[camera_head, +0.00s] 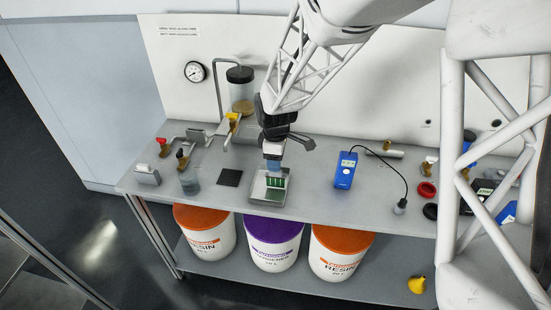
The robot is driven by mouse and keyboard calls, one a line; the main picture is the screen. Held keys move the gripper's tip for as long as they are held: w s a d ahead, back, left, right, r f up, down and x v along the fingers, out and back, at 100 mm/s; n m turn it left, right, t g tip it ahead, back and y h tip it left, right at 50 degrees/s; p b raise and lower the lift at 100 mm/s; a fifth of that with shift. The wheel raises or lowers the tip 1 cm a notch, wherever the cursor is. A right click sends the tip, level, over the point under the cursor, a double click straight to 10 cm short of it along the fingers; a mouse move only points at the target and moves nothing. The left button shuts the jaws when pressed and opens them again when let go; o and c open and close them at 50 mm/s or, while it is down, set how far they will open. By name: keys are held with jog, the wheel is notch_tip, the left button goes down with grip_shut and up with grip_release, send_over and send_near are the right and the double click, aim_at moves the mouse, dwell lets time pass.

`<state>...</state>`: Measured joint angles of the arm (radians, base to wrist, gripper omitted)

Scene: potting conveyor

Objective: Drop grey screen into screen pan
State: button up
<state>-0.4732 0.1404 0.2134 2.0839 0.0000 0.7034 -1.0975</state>
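The screen pan appears to be the shallow metal tray (258,195) near the front edge of the bench. My gripper (273,158) points down over the back part of this tray. A pale blue piece (273,166) shows right under the gripper, and a green piece with pale marks (276,182) shows below that, in or just above the tray. I cannot tell whether the fingers are shut on either piece. A flat dark grey square (229,177) lies on the bench left of the tray, apart from it; I cannot tell whether it is the grey screen.
A lidded container (241,95) stands behind. A blue meter (346,171) with a cable lies right of the tray, with clear bench between. Resin and hardener buckets (274,257) stand below.

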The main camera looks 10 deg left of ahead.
jog(key=shift+r, duration=0.1)
notch_tip(320, 180, up, 8)
dwell(0.9)
dwell(0.6)
jog(key=s+d+r+m+t, duration=0.1)
jog(key=s+d+r+m, duration=0.4)
jog(key=d, duration=0.4)
jog(key=s+d+r+m, duration=0.4)
jog(key=s+d+r, duration=0.15)
jog(key=d, duration=0.35)
jog(key=s+d+m, duration=0.4)
jog(key=s+d, duration=0.2)
jog(key=s, duration=0.3)
jog(key=s+d+r+m+t, duration=0.1)
jog(key=s+d+m, duration=0.4)
jog(key=s, duration=0.4)
jog(key=shift+d+r+t, duration=0.25)
jog(key=shift+d+t, duration=0.05)
jog(key=shift+d, duration=0.25)
